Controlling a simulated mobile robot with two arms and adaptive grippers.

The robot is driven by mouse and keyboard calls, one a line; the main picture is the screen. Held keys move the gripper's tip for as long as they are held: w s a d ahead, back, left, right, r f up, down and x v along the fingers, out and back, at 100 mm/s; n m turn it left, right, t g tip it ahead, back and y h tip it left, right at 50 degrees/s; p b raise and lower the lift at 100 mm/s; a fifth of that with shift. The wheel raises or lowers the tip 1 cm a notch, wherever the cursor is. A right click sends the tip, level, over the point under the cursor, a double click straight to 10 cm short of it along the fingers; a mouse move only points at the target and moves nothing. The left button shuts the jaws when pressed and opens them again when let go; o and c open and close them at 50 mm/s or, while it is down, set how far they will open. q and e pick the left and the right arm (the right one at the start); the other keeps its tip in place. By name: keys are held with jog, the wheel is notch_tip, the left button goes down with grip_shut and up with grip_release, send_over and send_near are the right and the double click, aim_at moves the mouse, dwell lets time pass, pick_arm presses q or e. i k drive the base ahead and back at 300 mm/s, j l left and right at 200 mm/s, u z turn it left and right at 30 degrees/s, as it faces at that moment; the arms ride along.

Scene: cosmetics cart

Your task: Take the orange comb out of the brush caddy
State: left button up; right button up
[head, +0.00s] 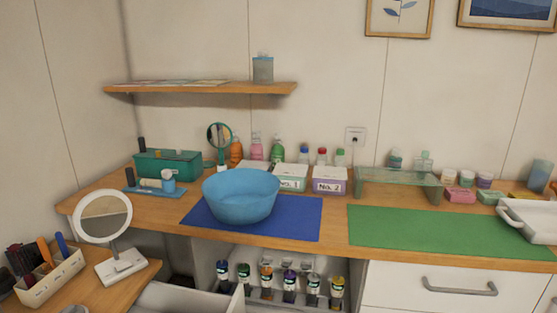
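The cream brush caddy (58,280) stands on the lower wooden surface at the far left of the head view. The orange comb (44,250) stands upright in the caddy, with its lower part hidden by the caddy wall. A blue handle (62,243) stands to its right in the caddy. Dark brushes or combs (20,260) stand to its left, too small to tell apart. Neither of my grippers is in view.
A round white mirror (103,216) on a stand is close to the caddy's right. A blue bowl (241,196) sits on a blue mat (295,222) on the main counter. An open drawer (185,298) is below.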

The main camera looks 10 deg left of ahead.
aim_at(41, 243)
jog(key=u, duration=1.7)
